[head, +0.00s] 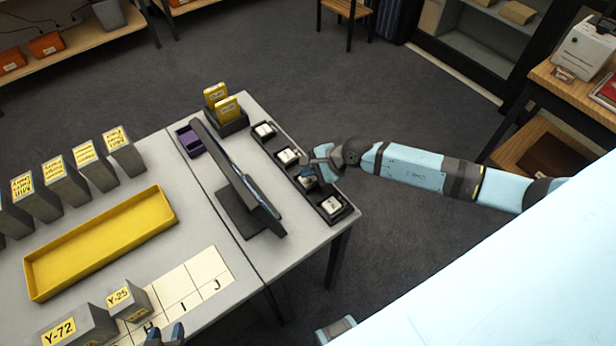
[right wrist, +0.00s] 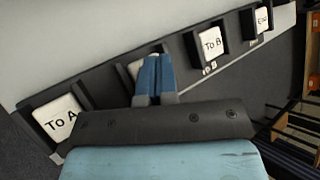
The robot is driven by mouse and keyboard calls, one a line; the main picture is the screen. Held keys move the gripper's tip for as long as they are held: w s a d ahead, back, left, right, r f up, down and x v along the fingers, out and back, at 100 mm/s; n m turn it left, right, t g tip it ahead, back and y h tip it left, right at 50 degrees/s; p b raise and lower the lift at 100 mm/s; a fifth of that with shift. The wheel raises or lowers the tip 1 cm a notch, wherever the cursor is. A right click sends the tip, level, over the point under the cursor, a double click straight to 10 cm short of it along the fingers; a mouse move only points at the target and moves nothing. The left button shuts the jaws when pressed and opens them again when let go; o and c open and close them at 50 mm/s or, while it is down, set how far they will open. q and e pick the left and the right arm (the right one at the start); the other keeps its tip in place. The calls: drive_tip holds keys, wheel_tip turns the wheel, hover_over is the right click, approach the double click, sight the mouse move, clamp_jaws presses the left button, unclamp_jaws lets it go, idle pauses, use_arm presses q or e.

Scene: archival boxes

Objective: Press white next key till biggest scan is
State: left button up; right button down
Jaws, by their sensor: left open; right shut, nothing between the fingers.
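A row of white keys in black housings runs along the table's right edge. In the right wrist view they include "To A" (right wrist: 58,117), "To B" (right wrist: 211,43) and a far key (right wrist: 263,19) whose label is too small to read surely. My right gripper (right wrist: 153,78) is shut and empty, its fingertips over the white key (right wrist: 136,68) between "To A" and "To B". That key's label is hidden; contact cannot be told. In the head view my right gripper (head: 309,174) is at the row. The monitor (head: 238,180) is nearly edge-on, its screen unreadable. My left gripper (head: 165,336) is open at the bottom edge.
A yellow tray (head: 100,240), grey labelled boxes (head: 124,152) and lettered white cards (head: 183,285) lie on the left table. Boxes Y-72 (head: 72,328) and Y-25 (head: 128,298) stand near the cards. Yellow-labelled items in a dark holder (head: 229,121) and a purple tray (head: 189,142) are behind the monitor.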

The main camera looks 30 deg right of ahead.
sight(309, 180)
drive_tip(key=shift+r, duration=0.1)
use_arm(q)
drive_tip(key=shift+r+p, duration=1.8)
drive_tip(key=shift+r, duration=0.05)
use_arm(e)
drive_tip(key=shift+r, duration=2.5)
use_arm(q)
drive_tip(key=shift+f, duration=0.1)
use_arm(e)
drive_tip(key=shift+f, duration=0.1)
